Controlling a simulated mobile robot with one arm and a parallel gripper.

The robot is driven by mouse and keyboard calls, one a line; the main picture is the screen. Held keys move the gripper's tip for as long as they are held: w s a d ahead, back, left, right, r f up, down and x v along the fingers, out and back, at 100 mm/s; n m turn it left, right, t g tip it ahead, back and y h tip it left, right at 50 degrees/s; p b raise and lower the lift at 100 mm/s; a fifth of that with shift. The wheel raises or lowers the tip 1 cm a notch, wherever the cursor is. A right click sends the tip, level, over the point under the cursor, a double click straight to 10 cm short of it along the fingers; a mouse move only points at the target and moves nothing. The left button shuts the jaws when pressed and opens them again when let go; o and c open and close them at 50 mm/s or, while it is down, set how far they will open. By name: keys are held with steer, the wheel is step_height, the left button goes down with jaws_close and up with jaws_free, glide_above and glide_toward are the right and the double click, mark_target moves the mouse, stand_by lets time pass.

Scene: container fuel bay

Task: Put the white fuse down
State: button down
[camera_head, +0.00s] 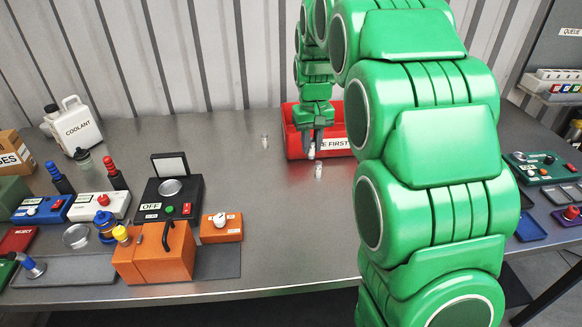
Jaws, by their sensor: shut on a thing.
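My gripper (315,142) points down over the middle of the metal table, in front of a red bin. It is shut on a small white fuse (311,152), which shows just below the fingertips. I cannot tell whether the fuse touches the table. A second small pale fuse-like piece (318,171) stands upright on the table just in front of the gripper. A third similar piece (265,141) stands to the left of the bin.
The red bin (292,144) has a label ending in "E FIRST", partly hidden by my gripper. A black device with an OFF label (152,207), an orange case (150,262) and a coolant jug (77,128) stand left. The table's front middle is clear.

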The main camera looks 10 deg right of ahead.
steer(key=shift+n, duration=0.6)
steer(key=w+f, duration=0.9)
steer(key=shift+w+a+f, duration=0.35)
steer(key=shift+w+f, duration=0.55)
steer(key=shift+f, duration=1.65)
steer(key=c, duration=1)
jaws_free()
steer(key=shift+f, duration=0.1)
